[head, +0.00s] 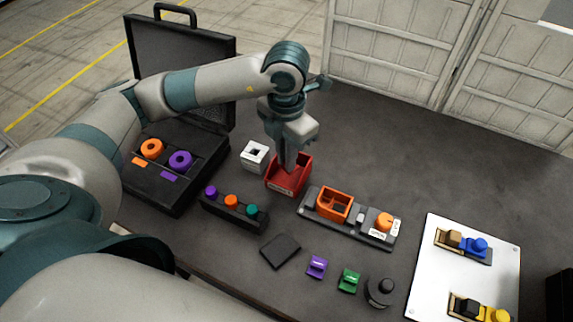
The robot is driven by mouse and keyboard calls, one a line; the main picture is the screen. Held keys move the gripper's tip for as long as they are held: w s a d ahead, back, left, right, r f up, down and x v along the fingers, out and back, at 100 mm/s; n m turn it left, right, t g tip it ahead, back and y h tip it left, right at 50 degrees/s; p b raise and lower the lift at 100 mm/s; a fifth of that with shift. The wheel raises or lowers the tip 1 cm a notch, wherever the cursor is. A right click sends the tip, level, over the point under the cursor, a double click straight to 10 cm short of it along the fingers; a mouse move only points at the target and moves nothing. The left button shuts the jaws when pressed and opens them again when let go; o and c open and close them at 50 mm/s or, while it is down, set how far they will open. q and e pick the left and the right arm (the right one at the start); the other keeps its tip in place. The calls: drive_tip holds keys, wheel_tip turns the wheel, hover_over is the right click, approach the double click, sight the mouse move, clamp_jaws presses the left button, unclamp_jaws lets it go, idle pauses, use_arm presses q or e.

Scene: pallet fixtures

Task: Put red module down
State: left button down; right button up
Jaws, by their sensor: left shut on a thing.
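The red module (281,184) is an open-topped red box near the middle of the dark table. My left gripper (288,167) points down into it, with its fingers at the module's back wall, and is shut on it. The module is at or very close to the table top; I cannot tell whether it touches. It sits just left of a grey fixture rail (306,208) that carries an orange module (333,204) and an orange knob (384,221). My right gripper is not in view.
A white block (254,156) stands just left of the red module. An open black case (187,205) with orange and purple rings is at left. A black strip (233,213) with coloured knobs, small purple and green parts, and a white board (432,275) lie in front. The table behind right is clear.

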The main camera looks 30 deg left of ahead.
use_arm(q)
drive_tip(key=shift+f+p, duration=0.6)
drive_tip(key=shift+f, duration=1.25)
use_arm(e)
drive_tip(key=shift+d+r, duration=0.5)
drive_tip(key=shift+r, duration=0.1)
use_arm(q)
drive_tip(key=shift+f+b, duration=0.2)
drive_tip(key=shift+b, duration=0.1)
drive_tip(key=c, duration=1.8)
unclamp_jaws()
drive_tip(key=shift+r, duration=0.1)
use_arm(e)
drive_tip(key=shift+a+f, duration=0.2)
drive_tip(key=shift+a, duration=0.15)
use_arm(q)
drive_tip(key=shift+r+p, duration=0.25)
drive_tip(key=shift+p, duration=0.1)
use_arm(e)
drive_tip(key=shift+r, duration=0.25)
